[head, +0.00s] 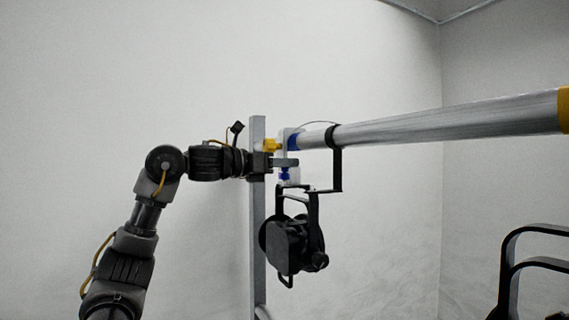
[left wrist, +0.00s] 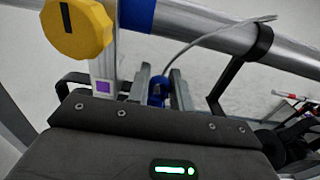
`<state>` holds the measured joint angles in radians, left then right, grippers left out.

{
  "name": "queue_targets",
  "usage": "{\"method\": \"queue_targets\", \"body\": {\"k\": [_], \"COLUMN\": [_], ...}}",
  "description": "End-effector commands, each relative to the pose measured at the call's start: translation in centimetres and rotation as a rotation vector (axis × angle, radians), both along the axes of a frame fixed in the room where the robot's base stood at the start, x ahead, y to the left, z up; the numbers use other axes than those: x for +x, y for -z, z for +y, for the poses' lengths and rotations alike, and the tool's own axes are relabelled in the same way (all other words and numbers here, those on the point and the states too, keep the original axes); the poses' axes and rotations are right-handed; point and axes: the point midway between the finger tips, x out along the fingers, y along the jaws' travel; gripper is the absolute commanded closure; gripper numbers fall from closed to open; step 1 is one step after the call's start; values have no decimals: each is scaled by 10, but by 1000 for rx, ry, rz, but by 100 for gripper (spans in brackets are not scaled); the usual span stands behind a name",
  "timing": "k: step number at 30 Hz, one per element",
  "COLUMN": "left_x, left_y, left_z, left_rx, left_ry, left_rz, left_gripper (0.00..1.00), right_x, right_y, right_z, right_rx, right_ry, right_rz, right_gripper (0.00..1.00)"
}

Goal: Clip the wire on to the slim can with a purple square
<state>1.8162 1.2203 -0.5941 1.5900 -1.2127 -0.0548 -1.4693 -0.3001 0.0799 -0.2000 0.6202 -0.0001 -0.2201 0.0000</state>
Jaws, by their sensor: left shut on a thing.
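A black can (head: 293,245) hangs by its yoke under a silver pipe (head: 440,121) in the head view. The thin grey wire (left wrist: 222,30) loops over the pipe, and a blue clip (left wrist: 156,90) sits at its end. My left gripper (head: 287,167) is shut on the blue clip, above the can and beside its hanging bracket. The clip also shows as blue in the head view (head: 285,174). A purple square (left wrist: 103,87) shows on a pale upright piece in the left wrist view. I cannot tell whether the clip touches the can. My right gripper is out of view.
A grey upright post (head: 257,220) stands close behind my left gripper. A yellow knob (left wrist: 78,28) is by the pipe's end. Black curved bars (head: 535,235) stand at lower right. The space below and right of the can is clear.

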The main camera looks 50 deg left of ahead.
Motion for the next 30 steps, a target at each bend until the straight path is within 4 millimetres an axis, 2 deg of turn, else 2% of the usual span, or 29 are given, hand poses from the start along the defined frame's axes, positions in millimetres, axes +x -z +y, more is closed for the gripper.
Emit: {"method": "queue_targets", "body": {"k": [30], "left_x": [0], "left_y": [9], "left_z": [0], "left_rx": [0], "left_ry": [0], "left_rz": [0], "left_gripper": [100], "right_x": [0], "right_y": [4], "right_z": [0], "right_rx": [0], "right_ry": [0], "right_rz": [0], "right_gripper": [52]}}
